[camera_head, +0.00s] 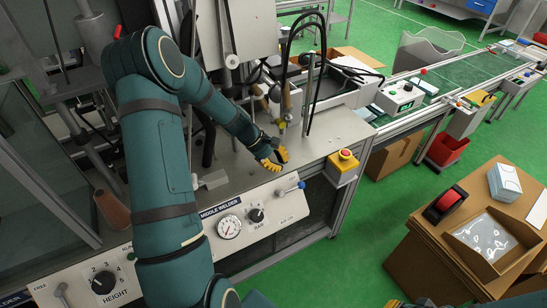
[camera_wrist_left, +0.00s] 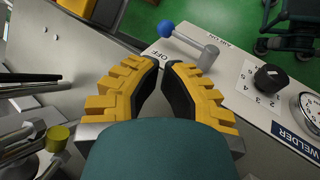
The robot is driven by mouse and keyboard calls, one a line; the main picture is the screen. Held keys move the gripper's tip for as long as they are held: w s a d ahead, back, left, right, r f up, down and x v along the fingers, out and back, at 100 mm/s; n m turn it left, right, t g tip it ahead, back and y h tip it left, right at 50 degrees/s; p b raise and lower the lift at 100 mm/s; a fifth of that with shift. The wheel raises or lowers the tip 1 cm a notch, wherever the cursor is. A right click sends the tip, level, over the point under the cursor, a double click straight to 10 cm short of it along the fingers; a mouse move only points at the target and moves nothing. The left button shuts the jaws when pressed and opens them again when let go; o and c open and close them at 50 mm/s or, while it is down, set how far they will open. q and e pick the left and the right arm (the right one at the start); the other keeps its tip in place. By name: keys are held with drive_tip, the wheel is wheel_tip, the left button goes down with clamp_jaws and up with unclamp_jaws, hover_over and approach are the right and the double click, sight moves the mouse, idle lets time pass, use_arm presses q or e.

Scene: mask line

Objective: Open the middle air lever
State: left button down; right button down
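The middle air lever (camera_head: 290,189) is a short grey handle with a blue ball tip on the front panel, right of the black RAW knob. In the left wrist view the lever (camera_wrist_left: 192,42) lies above my fingertips, its blue ball nearer the OFF mark than the AIR ON mark. My left gripper (camera_head: 273,156) is above the panel's top edge, behind the lever and apart from it. In the wrist view its yellow fingers (camera_wrist_left: 162,66) hold nothing, with a narrow gap between the tips. My right gripper (camera_head: 409,303) barely shows at the bottom edge; its finger state is hidden.
The panel also bears a dial gauge (camera_head: 229,227), a black knob (camera_head: 256,215) and a HEIGHT knob (camera_head: 103,282). A yellow stop-button box (camera_head: 343,166) stands right of the lever. Cardboard boxes (camera_head: 420,258) are at the right. Green floor before the panel is clear.

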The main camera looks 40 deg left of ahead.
sight(300, 185)
use_arm(q)
drive_tip(key=x, duration=0.8)
drive_tip(key=shift+w+d+f+b, duration=0.1)
drive_tip(key=shift+f+b, duration=0.1)
drive_tip(key=shift+b, duration=0.2)
drive_tip(key=shift+w+d+f+m+g+p, duration=0.1)
drive_tip(key=shift+d+m+g+p, duration=0.25)
drive_tip(key=shift+g+p, duration=0.6)
drive_tip(key=shift+d+f+m+g+y+p, duration=0.25)
drive_tip(key=shift+d+f+g+y+p, duration=0.15)
drive_tip(key=shift+p, duration=0.45)
drive_tip(key=shift+d+f+m+g, duration=0.2)
drive_tip(key=shift+f+m+g, duration=0.35)
drive_tip(key=shift+g, duration=0.4)
drive_tip(key=shift+s+d+f, duration=0.2)
drive_tip(key=shift+s+f, duration=0.05)
drive_tip(key=shift+f, duration=0.1)
